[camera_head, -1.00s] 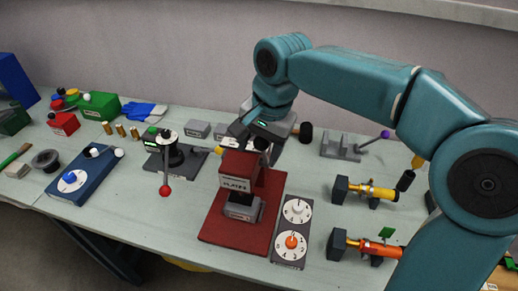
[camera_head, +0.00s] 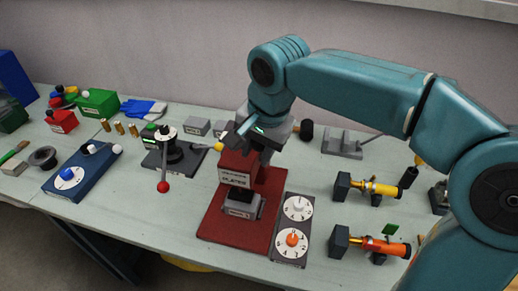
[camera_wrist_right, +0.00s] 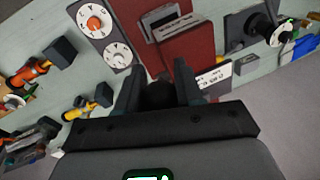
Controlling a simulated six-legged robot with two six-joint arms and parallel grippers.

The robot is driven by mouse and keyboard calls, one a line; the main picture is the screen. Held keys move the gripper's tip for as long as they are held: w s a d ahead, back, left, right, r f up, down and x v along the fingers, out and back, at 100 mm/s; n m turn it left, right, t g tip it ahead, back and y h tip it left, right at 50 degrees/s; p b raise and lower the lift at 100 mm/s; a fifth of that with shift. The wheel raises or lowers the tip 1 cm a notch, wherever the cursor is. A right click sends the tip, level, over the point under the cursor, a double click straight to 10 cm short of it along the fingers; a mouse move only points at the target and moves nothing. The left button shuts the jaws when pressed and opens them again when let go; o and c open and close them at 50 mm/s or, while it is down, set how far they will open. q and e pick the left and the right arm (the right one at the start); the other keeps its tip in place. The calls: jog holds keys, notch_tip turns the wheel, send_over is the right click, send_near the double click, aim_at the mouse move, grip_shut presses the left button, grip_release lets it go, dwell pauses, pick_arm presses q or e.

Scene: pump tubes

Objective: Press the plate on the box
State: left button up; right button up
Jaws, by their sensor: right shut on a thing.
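A red press (camera_head: 240,168) with a white label on its front stands on a dark red base (camera_head: 222,224). A small grey box (camera_head: 240,206) with a pale strip on its front sits on the base under the press head. The box also shows in the wrist view (camera_wrist_right: 166,27). I cannot make out the plate apart from the box. My right gripper (camera_head: 262,140) is at the top of the press, shut on a dark round knob (camera_wrist_right: 158,96). The knob is hidden in the head view. My left gripper is not in view.
A panel with two dials (camera_head: 293,225) stands right of the base. Yellow (camera_head: 372,188) and orange (camera_head: 378,246) pump tubes lie further right. A device with a red-knobbed lever (camera_head: 164,186) stands left, near the press. A blue dial box (camera_head: 80,172) is further left.

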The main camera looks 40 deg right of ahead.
jog(key=shift+s, duration=0.1)
jog(key=shift+s+a+f+t+h+b, duration=0.35)
jog(key=shift+a+f+b, duration=0.25)
jog(key=shift+b, duration=0.45)
jog(key=shift+f, duration=0.1)
jog(key=shift+s+a+f+t+h+b, duration=0.35)
jog(key=shift+f+b, duration=0.35)
jog(key=shift+b, duration=0.6)
jog(key=shift+s+a+f+t+h+b, duration=0.2)
jog(key=shift+s+a+f+h+b, duration=0.35)
jog(key=shift+b, duration=0.75)
jog(key=shift+w+d+f, duration=0.15)
jog(key=shift+w+d, duration=0.05)
